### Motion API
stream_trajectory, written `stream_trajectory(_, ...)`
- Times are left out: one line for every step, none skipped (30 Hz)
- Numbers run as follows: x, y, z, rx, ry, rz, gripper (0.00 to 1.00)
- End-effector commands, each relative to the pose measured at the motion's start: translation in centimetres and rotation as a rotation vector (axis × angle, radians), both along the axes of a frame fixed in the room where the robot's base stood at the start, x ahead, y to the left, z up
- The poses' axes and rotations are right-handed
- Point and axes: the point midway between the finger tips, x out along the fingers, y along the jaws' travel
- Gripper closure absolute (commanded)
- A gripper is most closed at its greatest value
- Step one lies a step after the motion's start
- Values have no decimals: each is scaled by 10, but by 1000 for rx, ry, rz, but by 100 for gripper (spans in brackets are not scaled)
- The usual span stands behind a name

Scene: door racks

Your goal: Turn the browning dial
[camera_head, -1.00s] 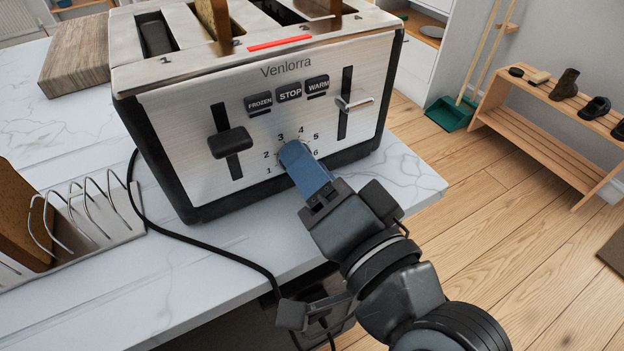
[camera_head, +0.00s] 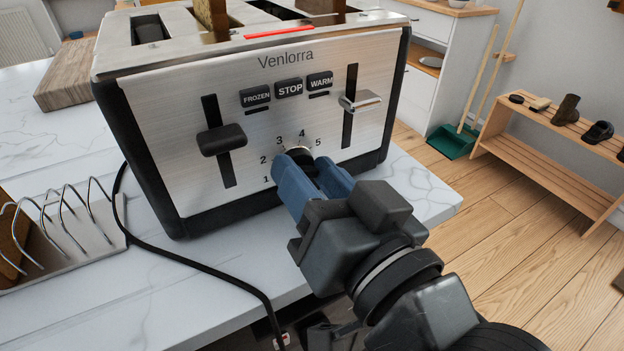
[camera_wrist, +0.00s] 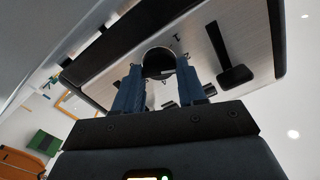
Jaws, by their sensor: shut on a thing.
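The silver toaster (camera_head: 205,105) stands on the counter with its front panel toward me. Its browning dial (camera_head: 299,151), dark with a bright rim, sits low on the panel inside a ring of numbers. The dial also shows in the wrist view (camera_wrist: 158,60). My gripper (camera_head: 309,168) has its two blue fingers on either side of the dial and is shut on it; the fingers also show in the wrist view (camera_wrist: 159,74). The fingers and wrist hide the dial's lower part and some numbers, so its pointer setting cannot be read.
A black lever (camera_head: 221,140) is left of the dial and a silver lever (camera_head: 360,102) is to its right. Frozen, stop and warm buttons (camera_head: 289,88) are above. A black cord (camera_head: 190,262) crosses the counter (camera_head: 235,262) beside a wire toast rack (camera_head: 100,227).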

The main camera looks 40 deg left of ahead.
Motion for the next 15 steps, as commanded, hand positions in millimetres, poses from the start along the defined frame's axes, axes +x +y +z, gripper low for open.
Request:
stream_trajectory(0, 0, -2, -6, -1, 1, 90)
stream_trajectory(0, 0, -2, -7, -3, 1, 90)
stream_trajectory(0, 0, -2, -7, -5, 1, 90)
stream_trajectory(0, 0, -2, -8, -5, 1, 90)
stream_trajectory(0, 0, -2, -8, -5, 1, 90)
stream_trajectory(0, 0, -2, -8, -5, 1, 90)
stream_trajectory(0, 0, -2, -8, -5, 1, 90)
stream_trajectory(0, 0, -2, -8, -5, 1, 90)
stream_trajectory(0, 0, -2, -8, -5, 1, 90)
stream_trajectory(0, 0, -2, -8, -5, 1, 90)
stream_trajectory(0, 0, -2, -8, -5, 1, 90)
stream_trajectory(0, 0, -2, -8, -5, 1, 90)
stream_trajectory(0, 0, -2, -8, -4, 1, 90)
stream_trajectory(0, 0, -2, -8, -4, 1, 58)
stream_trajectory(0, 0, -2, -7, -5, 1, 54)
